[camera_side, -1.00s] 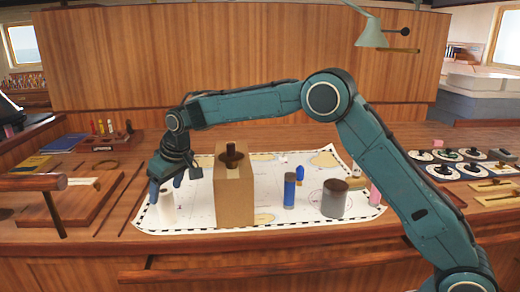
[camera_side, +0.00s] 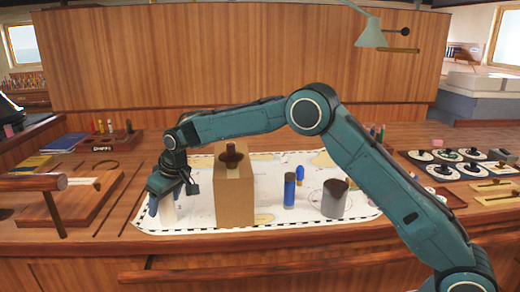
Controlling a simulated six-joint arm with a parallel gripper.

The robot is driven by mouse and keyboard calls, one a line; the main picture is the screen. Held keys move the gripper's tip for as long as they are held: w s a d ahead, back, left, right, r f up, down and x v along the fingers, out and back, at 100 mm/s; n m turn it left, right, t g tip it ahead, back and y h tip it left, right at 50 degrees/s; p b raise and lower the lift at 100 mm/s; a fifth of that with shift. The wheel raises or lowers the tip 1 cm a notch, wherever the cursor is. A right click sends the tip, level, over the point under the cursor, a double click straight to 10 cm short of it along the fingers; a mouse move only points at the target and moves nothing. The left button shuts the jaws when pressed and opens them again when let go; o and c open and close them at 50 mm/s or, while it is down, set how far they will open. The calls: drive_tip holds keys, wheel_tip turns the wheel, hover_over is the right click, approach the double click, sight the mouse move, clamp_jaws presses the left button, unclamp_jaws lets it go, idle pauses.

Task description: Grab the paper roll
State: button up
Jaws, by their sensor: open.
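The white paper roll (camera_side: 168,211) stands upright on the left part of the chart, left of the cardboard box. My gripper (camera_side: 168,208) points down over it, with the blue fingers around its upper part. The left finger shows beside the roll; the right finger is partly hidden by the roll and the gripper body. The jaws are open, and I cannot tell whether a finger touches the roll.
A tall cardboard box (camera_side: 234,190) with a dark handled object (camera_side: 231,157) on top stands close on the right. A blue cylinder (camera_side: 289,191) and a grey cup (camera_side: 335,199) stand further right. A wooden board (camera_side: 88,200) lies at left.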

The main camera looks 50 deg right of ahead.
drive_tip(key=shift+c, duration=0.5)
drive_tip(key=c, duration=1.1)
drive_tip(key=shift+r, duration=0.15)
wheel_tip(320, 180, up, 20)
drive_tip(key=shift+f, duration=0.15)
